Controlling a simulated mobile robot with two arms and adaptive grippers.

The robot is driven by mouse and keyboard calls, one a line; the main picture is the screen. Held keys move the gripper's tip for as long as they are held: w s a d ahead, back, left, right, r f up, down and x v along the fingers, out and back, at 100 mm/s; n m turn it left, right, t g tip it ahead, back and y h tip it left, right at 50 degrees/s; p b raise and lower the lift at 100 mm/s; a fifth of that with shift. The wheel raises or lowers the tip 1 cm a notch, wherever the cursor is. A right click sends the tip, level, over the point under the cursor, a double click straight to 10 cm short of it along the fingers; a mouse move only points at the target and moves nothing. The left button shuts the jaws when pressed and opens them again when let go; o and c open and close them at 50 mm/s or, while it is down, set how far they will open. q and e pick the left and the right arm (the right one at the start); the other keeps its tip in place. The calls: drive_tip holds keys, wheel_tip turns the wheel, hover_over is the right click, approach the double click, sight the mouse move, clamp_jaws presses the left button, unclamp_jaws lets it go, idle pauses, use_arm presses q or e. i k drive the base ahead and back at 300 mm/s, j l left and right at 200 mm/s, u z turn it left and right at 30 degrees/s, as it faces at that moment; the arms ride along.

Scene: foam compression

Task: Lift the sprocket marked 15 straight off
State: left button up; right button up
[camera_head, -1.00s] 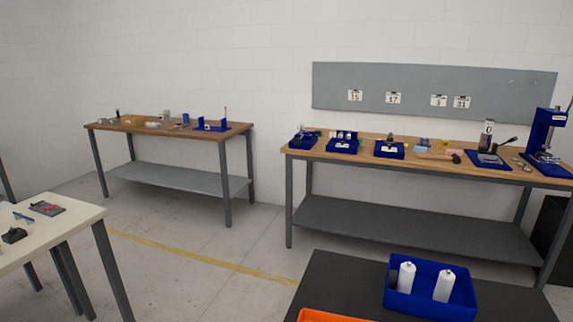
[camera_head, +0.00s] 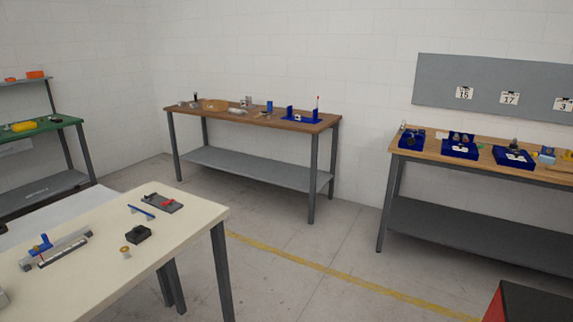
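A white tag reading 15 (camera_head: 464,93) is on the grey wall board (camera_head: 440,75) at the right. A tag reading 17 (camera_head: 510,97) and one reading 3 (camera_head: 563,104) are to its right. No sprocket can be made out for certain at this distance. Below the board, a wooden-topped bench (camera_head: 400,145) carries blue trays (camera_head: 459,150) with small dark and metallic parts. Neither of my grippers is in view.
A cream-topped table (camera_head: 190,225) stands near at left with a black block (camera_head: 138,234) and small tools. A brown-topped bench (camera_head: 235,115) stands at the back wall, a green-topped bench (camera_head: 70,120) at far left. Floor with a yellow line (camera_head: 330,271) lies open between.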

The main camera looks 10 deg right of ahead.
sight(514, 148)
drive_tip(key=i+z, duration=0.3)
drive_tip(key=i, duration=0.15)
drive_tip(key=i+j+z, duration=0.2)
drive_tip(key=i+z, duration=0.15)
drive_tip(key=i+j+z, duration=0.3)
drive_tip(key=i, duration=0.25)
drive_tip(key=i+l+z, duration=0.1)
drive_tip(key=i+z, duration=0.15)
drive_tip(key=i, duration=0.65)
drive_tip(key=i+j+z, duration=0.1)
drive_tip(key=i+z, duration=0.15)
drive_tip(key=i, duration=0.65)
drive_tip(key=i+l+z, duration=0.25)
drive_tip(key=i+z, duration=0.2)
drive_tip(key=i, duration=0.35)
drive_tip(key=i+z, duration=0.4)
drive_tip(key=i, duration=0.4)
